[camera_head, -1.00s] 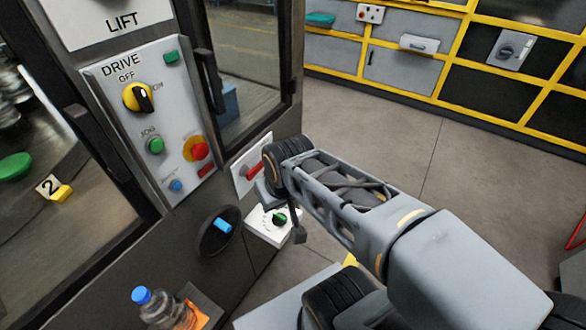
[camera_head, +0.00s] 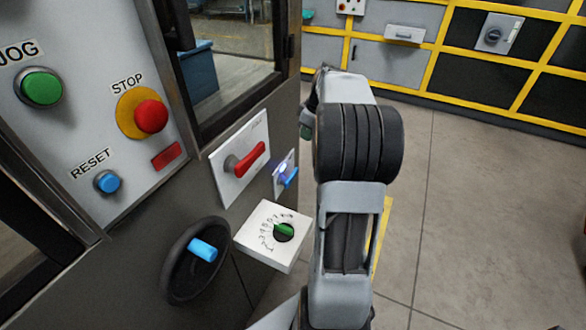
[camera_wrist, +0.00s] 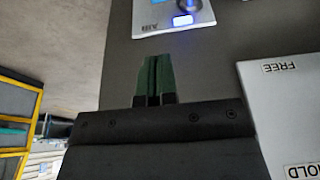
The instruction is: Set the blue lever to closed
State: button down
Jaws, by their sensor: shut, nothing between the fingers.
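A small blue lever (camera_head: 290,178) sits on a pale plate at the right edge of the machine front, right of the red lever, in the head view. A blue glow shows on this plate. My gripper (camera_wrist: 157,58) has green fingers, shut together and empty, pointing toward that plate with a gap between. In the head view my arm hides most of the gripper. The lever's exact setting is too small to read.
A red lever (camera_head: 246,160) on a white plate is close by. Below are a white box with a green dial (camera_head: 283,232) and a black handwheel (camera_head: 178,270) with a blue knob. In the wrist view a plate marked FREE and HOLD (camera_wrist: 285,100) stands right of my fingers. Open floor lies right.

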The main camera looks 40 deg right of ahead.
jog(key=shift+w+a, duration=0.1)
jog(key=shift+a, duration=0.05)
jog(key=b, duration=0.4)
send_near(296, 170)
jog(key=x, duration=0.3)
jog(key=w+x, duration=0.1)
jog(key=x, duration=0.2)
jog(key=shift+a+r, duration=0.15)
jog(key=shift+r, duration=0.05)
jog(key=shift+s+f, duration=0.1)
jog(key=shift+f, duration=0.65)
jog(key=shift+p, duration=0.3)
